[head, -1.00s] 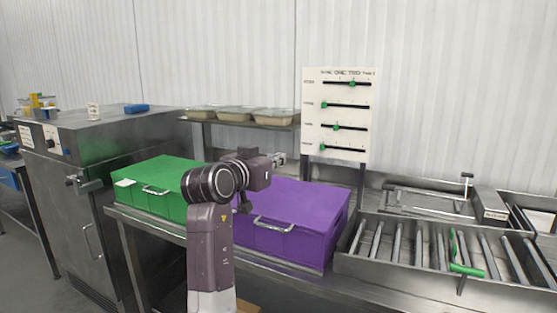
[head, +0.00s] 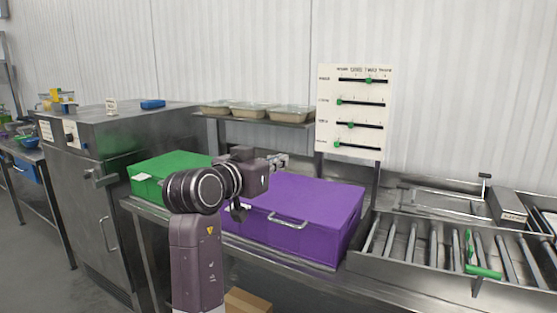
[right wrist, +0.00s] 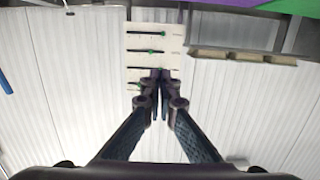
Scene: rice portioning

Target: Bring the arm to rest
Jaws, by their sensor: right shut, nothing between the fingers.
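My right arm rises from the bottom of the head view and bends at a dark elbow. Its gripper (head: 278,162) points away to the right, above the purple box (head: 310,208), with nothing held. In the right wrist view the two fingers of that gripper (right wrist: 160,78) meet at their tips, shut and empty. The slider board (right wrist: 152,42) shows behind the fingertips, apart from them as far as I can tell. My left gripper is not in view.
The green box (head: 165,170) stands left of the purple box on the bench. Behind is a shelf (head: 262,122) with several trays. The slider board (head: 355,108) stands upright at the back. A roller conveyor (head: 440,270) is at the right, a steel cabinet (head: 85,200) at the left.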

